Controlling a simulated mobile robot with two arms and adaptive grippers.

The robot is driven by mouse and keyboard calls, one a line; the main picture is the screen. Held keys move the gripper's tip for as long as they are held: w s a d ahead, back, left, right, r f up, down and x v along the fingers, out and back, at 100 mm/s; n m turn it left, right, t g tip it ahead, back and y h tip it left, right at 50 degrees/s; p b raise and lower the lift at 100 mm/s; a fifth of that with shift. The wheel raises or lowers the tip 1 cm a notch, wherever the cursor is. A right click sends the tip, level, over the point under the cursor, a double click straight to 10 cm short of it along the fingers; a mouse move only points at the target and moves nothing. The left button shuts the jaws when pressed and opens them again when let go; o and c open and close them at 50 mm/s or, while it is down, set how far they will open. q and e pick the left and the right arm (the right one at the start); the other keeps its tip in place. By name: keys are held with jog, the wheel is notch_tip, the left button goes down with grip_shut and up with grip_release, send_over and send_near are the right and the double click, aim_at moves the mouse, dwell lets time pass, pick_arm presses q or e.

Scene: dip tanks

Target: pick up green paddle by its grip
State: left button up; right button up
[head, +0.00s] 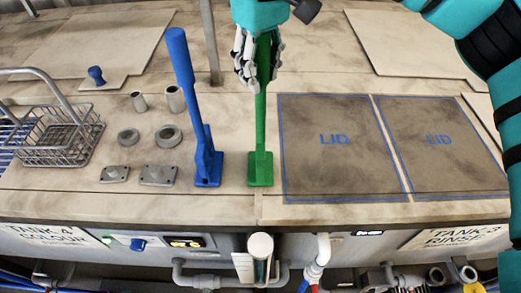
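The green paddle (260,130) stands upright near the front edge of the worktop, its flat green foot (260,169) at the bottom. My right gripper (259,75) reaches down from the top of the head view. Its fingers lie on both sides of the paddle's upper grip, close against it, and look shut on it. The fingers and the teal hand hide part of the grip and its top end. My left gripper is not in view.
A blue paddle (187,85) stands close on the left. A wire basket (55,140) and several small grey metal parts (157,175) lie further left. Two flat dark lids marked LID (335,170) are on the right. Pipes and tank labels show below the front edge.

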grip_shut()
jog(key=shift+r, duration=0.1)
